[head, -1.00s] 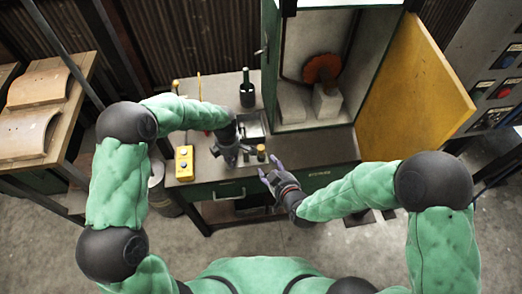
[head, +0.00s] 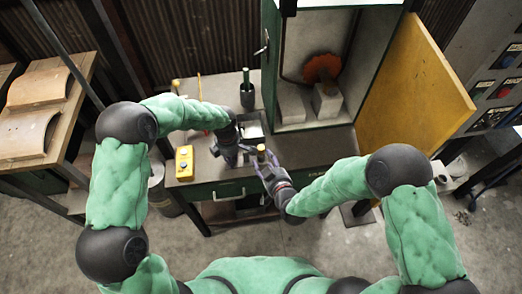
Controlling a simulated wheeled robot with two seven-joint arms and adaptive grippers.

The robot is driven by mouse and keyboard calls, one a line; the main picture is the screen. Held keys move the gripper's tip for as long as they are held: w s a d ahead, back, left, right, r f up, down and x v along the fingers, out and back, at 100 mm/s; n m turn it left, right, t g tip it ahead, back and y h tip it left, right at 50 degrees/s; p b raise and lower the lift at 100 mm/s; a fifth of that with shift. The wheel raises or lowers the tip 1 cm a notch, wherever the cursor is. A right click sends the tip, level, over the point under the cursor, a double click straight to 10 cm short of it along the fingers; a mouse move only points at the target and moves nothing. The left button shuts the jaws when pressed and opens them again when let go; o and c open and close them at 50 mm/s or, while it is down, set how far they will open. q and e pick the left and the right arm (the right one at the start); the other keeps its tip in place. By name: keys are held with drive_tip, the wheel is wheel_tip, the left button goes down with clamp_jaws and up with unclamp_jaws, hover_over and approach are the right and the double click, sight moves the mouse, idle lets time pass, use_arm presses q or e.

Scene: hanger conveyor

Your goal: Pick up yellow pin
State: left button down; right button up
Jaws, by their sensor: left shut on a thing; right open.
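A small yellow-topped pin (head: 261,148) stands near the front edge of the dark workbench, right of my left gripper. My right gripper (head: 266,160) is open, with its fingers at the pin, one on either side as far as I can tell; contact is unclear. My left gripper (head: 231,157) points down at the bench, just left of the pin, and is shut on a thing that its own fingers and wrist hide.
A yellow button box (head: 184,163) lies left on the workbench (head: 205,178). A dark bottle-like holder (head: 247,92) stands behind my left gripper. A green cabinet with an orange disc (head: 322,68) and open yellow door (head: 415,85) stands at back right. A metal tray (head: 250,131) lies behind the grippers.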

sight(262, 153)
drive_tip(key=shift+d+x, duration=0.15)
drive_tip(key=shift+x, duration=1.15)
drive_tip(key=shift+d+x, duration=0.2)
drive_tip(key=shift+x, duration=1.05)
drive_tip(key=shift+w, duration=0.15)
drive_tip(key=shift+a, duration=0.1)
drive_tip(key=c, duration=1)
